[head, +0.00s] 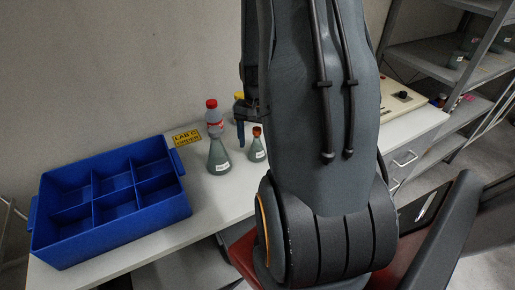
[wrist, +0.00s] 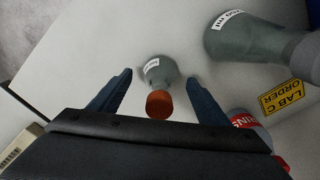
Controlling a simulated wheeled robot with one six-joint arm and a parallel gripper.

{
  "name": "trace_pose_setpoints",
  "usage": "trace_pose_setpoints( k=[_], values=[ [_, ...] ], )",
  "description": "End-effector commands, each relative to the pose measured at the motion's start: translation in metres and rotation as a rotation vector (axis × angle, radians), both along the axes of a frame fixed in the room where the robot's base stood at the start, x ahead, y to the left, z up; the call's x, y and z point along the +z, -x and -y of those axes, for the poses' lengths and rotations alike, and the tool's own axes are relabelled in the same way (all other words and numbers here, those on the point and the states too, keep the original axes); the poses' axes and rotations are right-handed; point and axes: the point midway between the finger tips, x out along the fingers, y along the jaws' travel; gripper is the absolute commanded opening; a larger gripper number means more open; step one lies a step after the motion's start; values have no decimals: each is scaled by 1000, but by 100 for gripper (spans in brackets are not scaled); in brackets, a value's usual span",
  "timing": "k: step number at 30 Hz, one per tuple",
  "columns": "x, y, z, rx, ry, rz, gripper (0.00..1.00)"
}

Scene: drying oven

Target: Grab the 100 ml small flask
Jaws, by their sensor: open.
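The small flask (head: 257,146) stands upright on the white table, with an orange-brown cap and a white label. In the wrist view the small flask (wrist: 161,72) sits between and just beyond the two fingertips, its cap toward me. My gripper (wrist: 159,82) is open, with one blue finger on each side of the flask and clear gaps. In the head view a blue finger of my gripper (head: 241,133) shows just left of the small flask, and my arm hides the rest. A larger flask (head: 218,158) stands to its left; it also shows in the wrist view (wrist: 243,38).
A red-capped bottle (head: 213,118) stands behind the larger flask, and a yellow-topped item (head: 239,101) is partly hidden by my arm. A yellow lab sign (head: 186,137) and a blue divided crate (head: 110,234) are to the left. A beige device (head: 391,97) is at the right.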

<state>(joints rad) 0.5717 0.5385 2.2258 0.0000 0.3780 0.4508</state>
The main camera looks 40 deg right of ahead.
Motion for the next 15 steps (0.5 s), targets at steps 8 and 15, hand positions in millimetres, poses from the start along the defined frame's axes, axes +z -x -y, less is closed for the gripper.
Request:
trace_pose_setpoints(
  k=[8,15],
  values=[
    [-24,1,1,1,0,0,70],
    [-27,0,1,1,0,1,70]
  ],
)
